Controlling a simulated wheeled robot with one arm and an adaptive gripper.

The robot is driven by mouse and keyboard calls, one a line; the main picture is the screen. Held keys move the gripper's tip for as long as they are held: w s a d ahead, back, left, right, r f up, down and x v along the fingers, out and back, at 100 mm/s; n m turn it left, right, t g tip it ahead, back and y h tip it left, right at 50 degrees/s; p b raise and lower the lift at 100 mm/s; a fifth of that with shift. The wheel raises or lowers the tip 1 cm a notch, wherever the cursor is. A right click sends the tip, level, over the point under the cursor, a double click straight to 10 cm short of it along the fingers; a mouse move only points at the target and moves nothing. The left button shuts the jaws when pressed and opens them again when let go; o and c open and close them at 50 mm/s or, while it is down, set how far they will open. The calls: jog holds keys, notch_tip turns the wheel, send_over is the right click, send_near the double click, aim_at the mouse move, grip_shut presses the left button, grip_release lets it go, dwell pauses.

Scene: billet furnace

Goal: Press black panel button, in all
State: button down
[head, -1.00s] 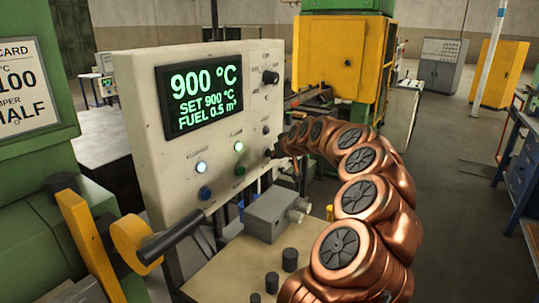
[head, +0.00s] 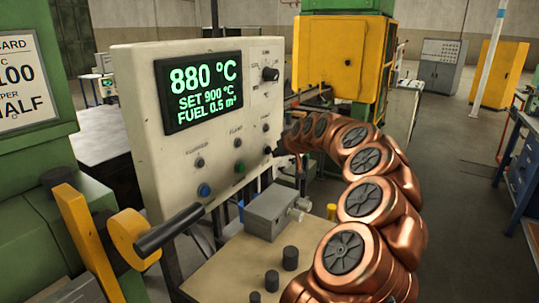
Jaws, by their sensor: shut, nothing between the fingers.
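The cream control panel (head: 150,160) stands left of centre. Its screen (head: 203,91) reads 880 °C, SET 900 °C, FUEL 0.5 m³ in green. A black button (head: 267,150) sits at the panel's lower right, to the right of a green button (head: 239,167) and a blue button (head: 205,190). My gripper (head: 276,154) is shut, at the panel's right edge close beside the black button. It is small and dark here, partly hidden by my copper arm, so I cannot tell if it touches the button. The lamps above the blue and green buttons are dark.
A black knob (head: 270,74) is at the panel's upper right. Below stands a beige console (head: 225,270) with a grey box (head: 272,214) and black knobs. A yellow lever with a black handle (head: 170,229) juts out at the left. Open floor lies right of my arm.

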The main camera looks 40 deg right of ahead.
jog(key=shift+s, duration=0.15)
jog(key=s+b, duration=0.1)
jog(key=s+d+b, duration=0.1)
jog(key=s, duration=0.1)
jog(key=s+b, duration=0.1)
jog(key=b, duration=0.1)
jog(key=shift+s+d, duration=0.3)
jog(key=shift+s, duration=0.1)
dwell(1.0)
